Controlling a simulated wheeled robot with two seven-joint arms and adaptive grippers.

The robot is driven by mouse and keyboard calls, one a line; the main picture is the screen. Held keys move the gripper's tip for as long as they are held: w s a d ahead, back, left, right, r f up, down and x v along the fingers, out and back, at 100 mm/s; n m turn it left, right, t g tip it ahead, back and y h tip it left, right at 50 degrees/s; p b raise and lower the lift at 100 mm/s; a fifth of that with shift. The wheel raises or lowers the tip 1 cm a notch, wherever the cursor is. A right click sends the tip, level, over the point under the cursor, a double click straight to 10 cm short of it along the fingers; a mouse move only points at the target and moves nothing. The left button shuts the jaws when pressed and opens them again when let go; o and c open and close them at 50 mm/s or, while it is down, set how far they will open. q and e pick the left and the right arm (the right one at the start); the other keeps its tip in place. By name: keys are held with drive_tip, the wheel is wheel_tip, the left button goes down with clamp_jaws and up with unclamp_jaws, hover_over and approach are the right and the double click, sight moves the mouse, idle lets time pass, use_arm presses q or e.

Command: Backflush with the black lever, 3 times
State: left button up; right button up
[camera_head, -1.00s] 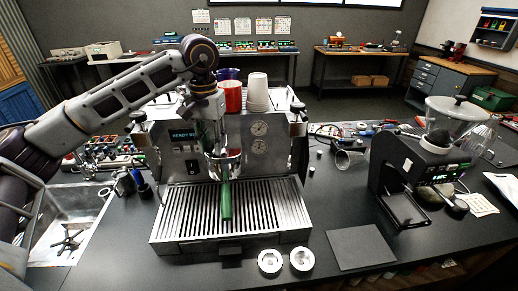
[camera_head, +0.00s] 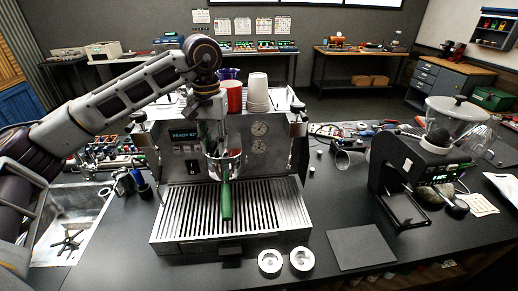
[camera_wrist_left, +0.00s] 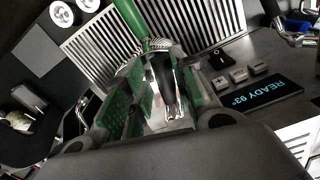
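The espresso machine (camera_head: 177,165) stands mid-counter, its display (camera_head: 184,135) reading READY 93°. A portafilter with a green handle (camera_head: 226,200) hangs at its front, above the slatted drip tray (camera_head: 170,215). My left gripper (camera_head: 220,150) is at the machine's front, above the green handle. In the left wrist view, the black lever (camera_wrist_left: 161,72) shows between the green-padded fingers of my left gripper (camera_wrist_left: 165,100). The fingers look apart, with gaps beside the lever; contact is unclear. The green handle (camera_wrist_left: 132,18) and display (camera_wrist_left: 264,94) also show there. My right gripper is not in view.
Two round metal baskets (camera_head: 270,261) and a dark mat (camera_head: 360,247) lie in front of the machine. A grinder (camera_head: 425,165) stands at right and a sink (camera_head: 70,225) at left. Red and white cups (camera_head: 258,88) stand on the machine.

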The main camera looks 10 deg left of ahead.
use_arm(q)
drive_tip(key=shift+d+n, duration=0.2)
drive_tip(key=shift+n, duration=0.1)
drive_tip(key=shift+d, duration=0.1)
drive_tip(key=shift+w+d+n, duration=0.1)
drive_tip(key=shift+d+n, duration=0.3)
drive_tip(key=shift+n, duration=0.4)
drive_tip(key=shift+w+d+n, duration=0.15)
drive_tip(key=shift+d+n, duration=0.3)
drive_tip(key=shift+n, duration=0.15)
drive_tip(key=shift+d, duration=0.1)
